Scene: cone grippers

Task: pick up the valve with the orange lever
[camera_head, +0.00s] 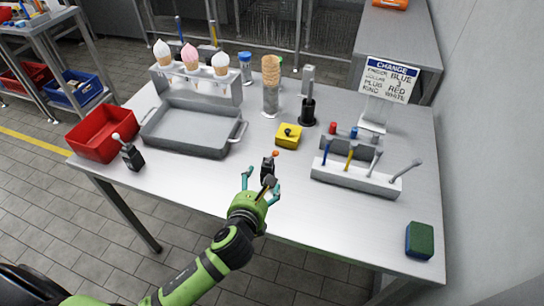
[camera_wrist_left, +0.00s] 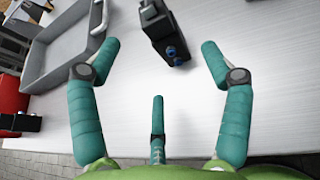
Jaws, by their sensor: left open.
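The valve with the orange lever (camera_head: 267,167) is a small black block on the table, near its front middle. Its orange lever tip (camera_head: 275,153) shows in the head view. In the left wrist view the black valve body (camera_wrist_left: 163,30), with blue ports facing me, lies at the top, and its lever is out of frame. My left gripper (camera_head: 262,181) is open and empty just in front of the valve. In the wrist view the two outer teal fingers (camera_wrist_left: 158,50) are spread on either side of its near end, apart from it. My right gripper is not in view.
A second valve with a white lever (camera_head: 131,154) stands by the red bin (camera_head: 98,136). A grey tray (camera_head: 185,146) lies left, a yellow block (camera_head: 288,136) just behind the valve, and a tool rack (camera_head: 345,180) right. A green-blue sponge (camera_head: 419,240) lies front right.

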